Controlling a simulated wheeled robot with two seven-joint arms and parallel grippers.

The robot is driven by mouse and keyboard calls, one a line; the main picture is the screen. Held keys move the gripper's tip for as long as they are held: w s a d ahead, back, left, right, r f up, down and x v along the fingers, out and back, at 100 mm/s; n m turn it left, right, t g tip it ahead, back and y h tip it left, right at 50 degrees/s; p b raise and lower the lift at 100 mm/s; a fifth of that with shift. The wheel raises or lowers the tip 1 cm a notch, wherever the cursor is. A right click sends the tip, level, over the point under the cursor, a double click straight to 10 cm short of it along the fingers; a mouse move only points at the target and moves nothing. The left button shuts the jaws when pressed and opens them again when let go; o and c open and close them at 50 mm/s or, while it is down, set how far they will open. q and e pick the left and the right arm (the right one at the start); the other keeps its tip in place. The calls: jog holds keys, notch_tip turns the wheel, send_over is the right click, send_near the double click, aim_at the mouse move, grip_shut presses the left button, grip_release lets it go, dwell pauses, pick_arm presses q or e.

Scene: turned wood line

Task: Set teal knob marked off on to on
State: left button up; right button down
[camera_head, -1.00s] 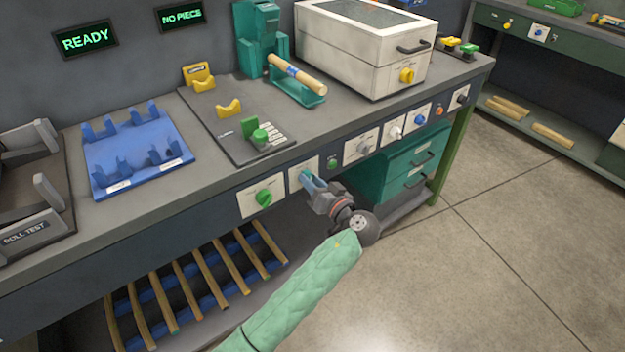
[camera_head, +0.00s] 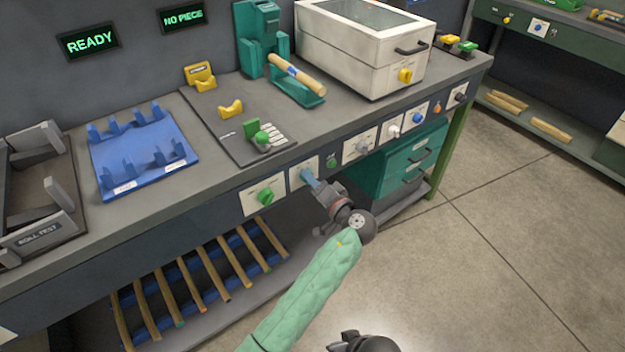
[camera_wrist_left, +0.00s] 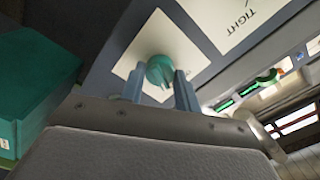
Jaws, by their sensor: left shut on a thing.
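The teal knob (camera_wrist_left: 159,70) sits on a pale plate (camera_wrist_left: 188,52) on the bench's front panel. In the left wrist view it is between the two blue-grey fingers of my left gripper (camera_wrist_left: 158,87). In the head view my left gripper (camera_head: 311,181) reaches that plate (camera_head: 297,173) from the front right and is shut on the knob, which its fingers mostly hide there. I cannot read the knob's marks or its setting. A dark part, apparently my right gripper (camera_head: 360,343), shows at the bottom edge; its jaws are unclear.
A green knob (camera_head: 265,197) is just left on the same panel. A small green button (camera_head: 331,161) and several other knobs run to the right. Teal drawers (camera_head: 408,166) stand below them. Open floor (camera_head: 480,260) lies at the right.

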dwell(0.3)
pick_arm(q)
jog(key=o, duration=1)
jog(key=b+v, duration=0.1)
jog(key=v, duration=0.7)
jog(key=shift+w+b, duration=0.1)
jog(key=shift+b, duration=0.2)
pick_arm(e)
notch_tip(320, 180, down, 6)
jog(key=shift+w+a+f+t, duration=0.25)
jog(key=shift+w+a+t, duration=0.05)
jog(key=shift+w, duration=0.15)
